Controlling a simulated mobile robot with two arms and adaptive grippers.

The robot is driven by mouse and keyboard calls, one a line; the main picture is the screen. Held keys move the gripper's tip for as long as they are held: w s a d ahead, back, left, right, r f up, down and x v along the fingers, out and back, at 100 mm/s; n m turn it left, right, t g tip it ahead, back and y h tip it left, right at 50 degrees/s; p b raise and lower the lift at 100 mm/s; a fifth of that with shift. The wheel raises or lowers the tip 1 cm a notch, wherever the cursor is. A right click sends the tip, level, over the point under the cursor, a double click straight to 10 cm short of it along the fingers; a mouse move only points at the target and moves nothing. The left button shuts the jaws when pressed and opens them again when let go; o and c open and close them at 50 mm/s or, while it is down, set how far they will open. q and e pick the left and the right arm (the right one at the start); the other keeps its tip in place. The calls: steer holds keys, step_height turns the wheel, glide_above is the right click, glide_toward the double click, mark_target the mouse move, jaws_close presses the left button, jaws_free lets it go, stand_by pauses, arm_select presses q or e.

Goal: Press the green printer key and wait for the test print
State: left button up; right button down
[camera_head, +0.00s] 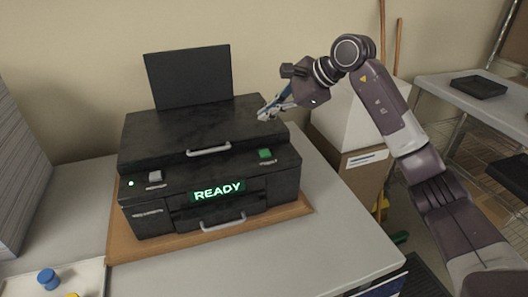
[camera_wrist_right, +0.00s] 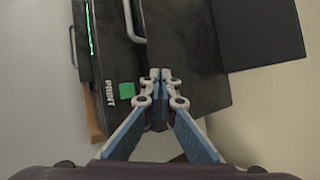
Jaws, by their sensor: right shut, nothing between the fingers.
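The black printer (camera_head: 165,203) stands on a brown board on the table, with its display (camera_head: 217,191) lit and reading READY. The green key (camera_head: 265,153) is on the right of its front ledge. It also shows in the right wrist view (camera_wrist_right: 127,90), beside the word PRINT. My right gripper (camera_head: 263,115) is above the right side of the printer, behind the key and apart from it. Its fingertips (camera_wrist_right: 160,73) are together and empty. No printed sheet shows at the printer. My left gripper is not in these views.
A grey key (camera_head: 155,176) sits on the printer's left ledge. A pale tray (camera_head: 92,272) with a blue peg (camera_head: 48,279) lies at the front left. A white box on a cardboard box (camera_head: 345,177) stands right of the table. The table (camera_head: 330,245) is clear at the front right.

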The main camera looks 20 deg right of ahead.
mark_target(267, 153)
steer(key=shift+a+f, duration=0.1)
steer(key=shift+f, duration=0.05)
steer(key=shift+f+b, duration=2.9)
steer(key=shift+f, duration=1.35)
steer(key=shift+f, duration=0.1)
steer(key=shift+f+b, duration=0.3)
steer(key=shift+b, duration=0.1)
